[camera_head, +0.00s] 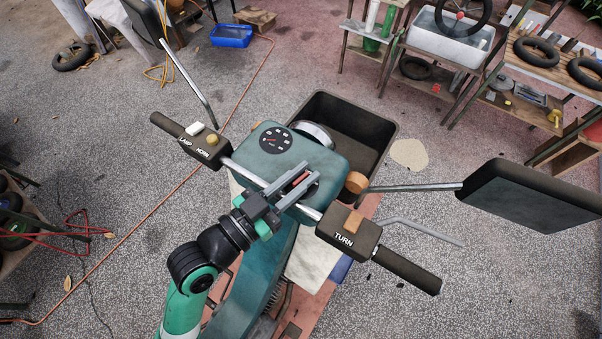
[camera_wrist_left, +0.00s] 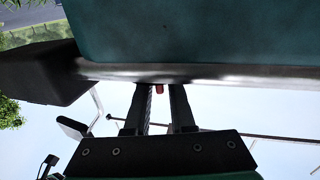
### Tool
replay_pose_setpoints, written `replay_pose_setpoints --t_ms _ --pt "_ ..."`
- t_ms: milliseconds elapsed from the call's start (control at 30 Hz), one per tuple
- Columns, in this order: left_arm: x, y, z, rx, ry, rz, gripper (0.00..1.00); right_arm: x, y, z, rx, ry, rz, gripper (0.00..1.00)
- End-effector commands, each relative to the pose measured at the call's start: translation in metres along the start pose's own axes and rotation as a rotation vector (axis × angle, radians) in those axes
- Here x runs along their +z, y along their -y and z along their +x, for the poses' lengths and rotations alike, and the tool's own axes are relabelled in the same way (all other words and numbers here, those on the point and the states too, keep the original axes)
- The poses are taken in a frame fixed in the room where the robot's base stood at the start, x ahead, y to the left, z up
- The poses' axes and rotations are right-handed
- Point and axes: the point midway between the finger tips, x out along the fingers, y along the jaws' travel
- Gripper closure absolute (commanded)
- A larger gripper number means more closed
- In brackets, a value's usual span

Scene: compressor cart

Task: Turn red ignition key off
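The red ignition key (camera_head: 301,177) is a small red piece on the teal motor-scooter console (camera_head: 262,151), beside a black round dial. My left gripper (camera_head: 305,181) reaches over the handlebar, with its two grey fingers on either side of the key. In the left wrist view, the red key end (camera_wrist_left: 159,88) shows in the gap between the fingertips (camera_wrist_left: 160,90). The fingers stand apart, with space beside the key. The key's turn angle is mostly hidden by the fingers. My right gripper is not in view.
A box labelled LAMP and HORN (camera_head: 205,146) is on the left handlebar, and a TURN box (camera_head: 348,231) is close to the right of my gripper. A dark open bin (camera_head: 376,120) lies beyond the console.

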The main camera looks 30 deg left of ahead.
Motion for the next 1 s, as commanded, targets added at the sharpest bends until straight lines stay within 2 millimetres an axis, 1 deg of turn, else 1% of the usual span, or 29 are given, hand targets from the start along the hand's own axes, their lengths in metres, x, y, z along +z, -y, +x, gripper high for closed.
replay_pose_setpoints --t_ms 33,100,467,733,1000 --pt "0.0 0.0 0.0 0.0 0.0 0.0 0.89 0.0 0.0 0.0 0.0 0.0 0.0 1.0" --pt "0.0 0.0 0.0 0.0 0.0 0.0 1.0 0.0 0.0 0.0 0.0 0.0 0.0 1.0" --pt "0.0 0.0 0.0 -0.006 0.002 -0.001 1.0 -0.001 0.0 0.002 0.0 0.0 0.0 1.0" --pt "-0.001 -0.001 0.001 -0.124 0.015 -0.005 1.0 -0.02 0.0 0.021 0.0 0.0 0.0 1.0" --pt "0.004 -0.001 0.0 -0.242 0.016 -0.001 1.0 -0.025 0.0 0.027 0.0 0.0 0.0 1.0"
